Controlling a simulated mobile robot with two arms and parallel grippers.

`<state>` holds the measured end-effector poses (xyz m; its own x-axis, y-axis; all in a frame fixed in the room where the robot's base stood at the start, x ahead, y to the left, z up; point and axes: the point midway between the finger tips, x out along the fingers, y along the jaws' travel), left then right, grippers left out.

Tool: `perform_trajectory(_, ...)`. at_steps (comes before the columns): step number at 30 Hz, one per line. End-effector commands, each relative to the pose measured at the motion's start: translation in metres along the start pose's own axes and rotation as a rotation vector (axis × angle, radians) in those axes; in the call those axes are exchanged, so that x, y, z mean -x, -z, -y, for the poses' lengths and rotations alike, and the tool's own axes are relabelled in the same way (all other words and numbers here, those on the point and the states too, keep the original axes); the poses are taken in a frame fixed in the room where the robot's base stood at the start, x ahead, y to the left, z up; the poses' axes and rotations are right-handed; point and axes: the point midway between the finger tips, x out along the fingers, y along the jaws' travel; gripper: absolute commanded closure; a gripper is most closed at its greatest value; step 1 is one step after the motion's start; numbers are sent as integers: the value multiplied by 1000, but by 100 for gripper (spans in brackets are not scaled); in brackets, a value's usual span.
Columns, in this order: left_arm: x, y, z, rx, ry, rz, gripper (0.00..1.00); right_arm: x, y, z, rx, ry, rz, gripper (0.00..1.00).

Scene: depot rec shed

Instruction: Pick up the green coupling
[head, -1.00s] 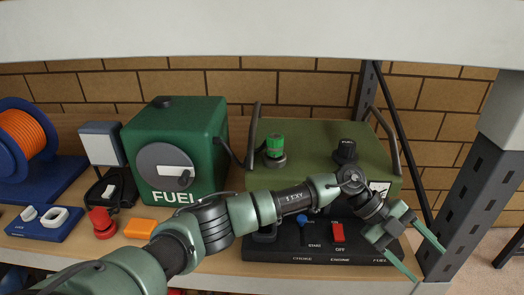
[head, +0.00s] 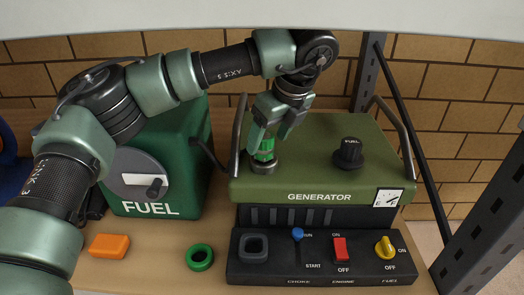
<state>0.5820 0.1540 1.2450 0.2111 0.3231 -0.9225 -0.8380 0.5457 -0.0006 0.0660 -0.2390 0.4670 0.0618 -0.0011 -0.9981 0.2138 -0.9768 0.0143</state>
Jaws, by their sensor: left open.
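The green coupling (head: 264,156) is a bright green upright cylinder on a grey base, on the left part of the olive generator's top (head: 310,165). My left gripper (head: 267,142) points down at it from above. Its jaws are open, with one finger on the left of the coupling and the other to the right. The fingers hide the coupling's upper part, and I cannot tell whether they touch it. My right gripper is not in view.
A dark green ring (head: 199,257) and an orange block (head: 109,246) lie on the wooden shelf (head: 150,275). The green fuel tank (head: 190,185) stands left of the generator. A black fuel cap (head: 348,154) and dark handle bars (head: 240,135) rise from the generator. A pale shelf edge (head: 300,12) is overhead.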

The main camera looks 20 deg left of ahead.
Motion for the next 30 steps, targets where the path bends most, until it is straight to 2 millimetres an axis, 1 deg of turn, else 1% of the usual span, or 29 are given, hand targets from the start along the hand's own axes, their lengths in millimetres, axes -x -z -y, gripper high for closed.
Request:
perform_trajectory(1,-3,-5,-1,1,-5,-1,32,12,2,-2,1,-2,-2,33)
perform_trajectory(4,-19,-7,0,-1,-5,-2,32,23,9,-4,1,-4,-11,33)
perform_trajectory(6,-30,-6,1,-1,-2,-2,32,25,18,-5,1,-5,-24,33)
perform_trajectory(10,-40,-5,1,-2,0,-2,32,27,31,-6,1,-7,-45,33)
perform_trajectory(16,-41,-4,2,-2,1,-2,32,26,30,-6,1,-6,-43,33)
perform_trajectory(17,-41,-4,2,-2,1,-2,38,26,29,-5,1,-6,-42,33)
perform_trajectory(18,-41,-4,2,-2,1,-2,49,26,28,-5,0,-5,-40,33)
perform_trajectory(20,-41,-4,2,-2,1,-2,66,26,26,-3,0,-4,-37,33)
perform_trajectory(21,-41,-4,2,-2,1,-2,77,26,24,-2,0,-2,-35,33)
perform_trajectory(23,-41,-4,2,-1,1,-2,94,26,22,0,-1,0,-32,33)
perform_trajectory(24,-41,-5,2,-1,2,-2,98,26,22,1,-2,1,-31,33)
perform_trajectory(30,-40,-5,2,-1,2,-1,98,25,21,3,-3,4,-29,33)
